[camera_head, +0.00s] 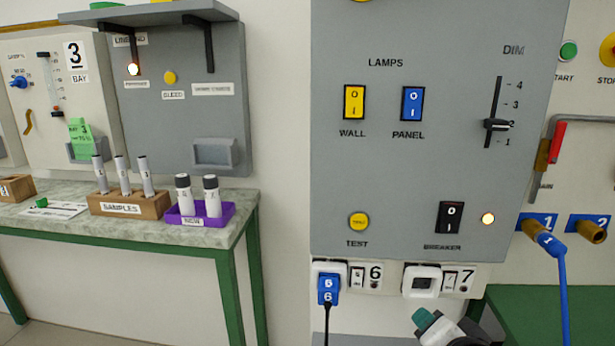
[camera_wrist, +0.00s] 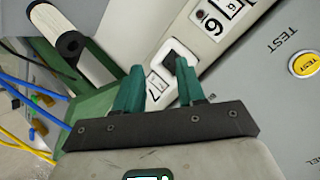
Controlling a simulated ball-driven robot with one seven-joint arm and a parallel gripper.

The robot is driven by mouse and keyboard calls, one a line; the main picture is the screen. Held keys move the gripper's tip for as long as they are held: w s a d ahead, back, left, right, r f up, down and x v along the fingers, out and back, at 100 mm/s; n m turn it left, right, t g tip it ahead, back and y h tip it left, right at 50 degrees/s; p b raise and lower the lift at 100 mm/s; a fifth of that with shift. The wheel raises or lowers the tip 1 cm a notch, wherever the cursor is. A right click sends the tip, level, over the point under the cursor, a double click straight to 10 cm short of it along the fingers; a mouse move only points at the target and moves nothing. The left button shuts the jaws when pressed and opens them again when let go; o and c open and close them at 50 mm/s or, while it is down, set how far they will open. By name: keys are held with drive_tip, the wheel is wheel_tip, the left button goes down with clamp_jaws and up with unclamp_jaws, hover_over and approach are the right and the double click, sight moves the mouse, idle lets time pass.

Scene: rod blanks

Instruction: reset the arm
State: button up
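My gripper (camera_wrist: 160,78) shows in the wrist view with its two teal fingers apart and nothing between them. Beyond the fingertips is the white socket numbered 7 (camera_wrist: 178,57) with its dark opening. In the head view my gripper (camera_head: 426,319) is at the bottom edge, just below socket 7 (camera_head: 422,281); only its teal tip and part of my wrist show. I cannot tell the exact gap between fingertips and socket.
The grey lamp panel (camera_head: 400,190) is above, with switches, a dim slider and a breaker. A blue plug (camera_head: 328,288) sits in socket 6. A blue cable (camera_head: 563,290) hangs at right. A bench (camera_head: 215,236) with a sample rack (camera_head: 128,204) and purple tray (camera_head: 200,221) stands left.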

drive_tip(key=s+d+f+n+g, duration=0.3)
drive_tip(key=s+d+f, duration=0.1)
drive_tip(key=s+f, duration=0.4)
drive_tip(key=s+d+f+n+g, duration=0.2)
drive_tip(key=s+d+f+g, duration=0.1)
drive_tip(key=s+f, duration=0.55)
drive_tip(key=s+f+n+g, duration=0.45)
drive_tip(key=s+f, duration=0.55)
drive_tip(key=s, duration=0.6)
wheel_tip(320, 180, up, 14)
drive_tip(key=p, duration=1.4)
drive_tip(key=shift+w+g+y, duration=0.25)
drive_tip(key=shift+g+y, duration=0.05)
drive_tip(key=shift+g, duration=0.05)
drive_tip(key=shift+f, duration=0.15)
